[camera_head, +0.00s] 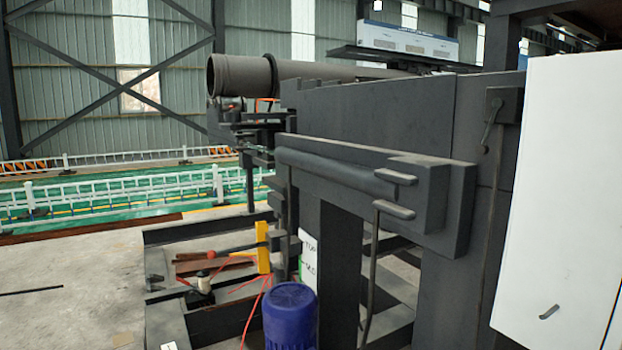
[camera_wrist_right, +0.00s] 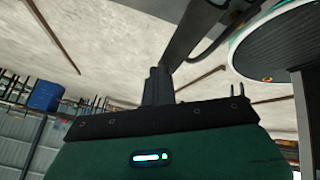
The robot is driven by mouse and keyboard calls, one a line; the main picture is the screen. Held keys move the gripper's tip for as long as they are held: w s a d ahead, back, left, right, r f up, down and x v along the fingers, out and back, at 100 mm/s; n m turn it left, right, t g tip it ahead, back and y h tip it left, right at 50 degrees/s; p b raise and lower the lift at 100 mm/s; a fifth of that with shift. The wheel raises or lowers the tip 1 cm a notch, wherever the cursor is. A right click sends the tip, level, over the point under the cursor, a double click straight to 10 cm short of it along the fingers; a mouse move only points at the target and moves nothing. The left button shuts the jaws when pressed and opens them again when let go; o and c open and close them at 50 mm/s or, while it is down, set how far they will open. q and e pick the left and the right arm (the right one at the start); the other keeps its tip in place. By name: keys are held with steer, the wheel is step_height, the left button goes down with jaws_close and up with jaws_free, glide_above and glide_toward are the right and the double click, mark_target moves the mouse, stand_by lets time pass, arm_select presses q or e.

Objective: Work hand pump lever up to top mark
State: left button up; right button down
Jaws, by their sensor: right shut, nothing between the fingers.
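In the head view, a thin dark lever (camera_head: 236,248) with a red knob (camera_head: 211,254) at its left end runs nearly level, its knob end slightly lower. Its right end reaches a yellow upright bracket (camera_head: 263,248) beside the dark machine frame. A white plate (camera_head: 309,262) with small dark marks stands right of the bracket; its lettering is too small to read surely. In the right wrist view my right gripper (camera_wrist_right: 157,78) is shut and empty, with bare floor behind it. Neither gripper shows in the head view, and the lever is not identifiable in the wrist view.
A blue motor-like cylinder (camera_head: 290,316) stands below the plate. Red hoses (camera_head: 250,300) hang by the bracket. A large dark machine frame (camera_head: 380,110) and a white panel (camera_head: 560,200) fill the right. Open concrete floor (camera_head: 70,275) lies left. The wrist view shows a blue object (camera_wrist_right: 44,95).

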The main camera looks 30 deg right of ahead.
steer(key=shift+f+b, duration=0.6)
steer(key=shift+f, duration=0.25)
steer(key=shift+f+b, duration=0.6)
steer(key=shift+a+f+b, duration=0.1)
steer(key=shift+f+b, duration=0.6)
steer(key=d+r+p, duration=0.2)
steer(key=r+p, duration=0.6)
steer(key=d+r+p, duration=0.3)
steer(key=r+p, duration=0.6)
steer(key=shift+r, duration=0.25)
stand_by(0.3)
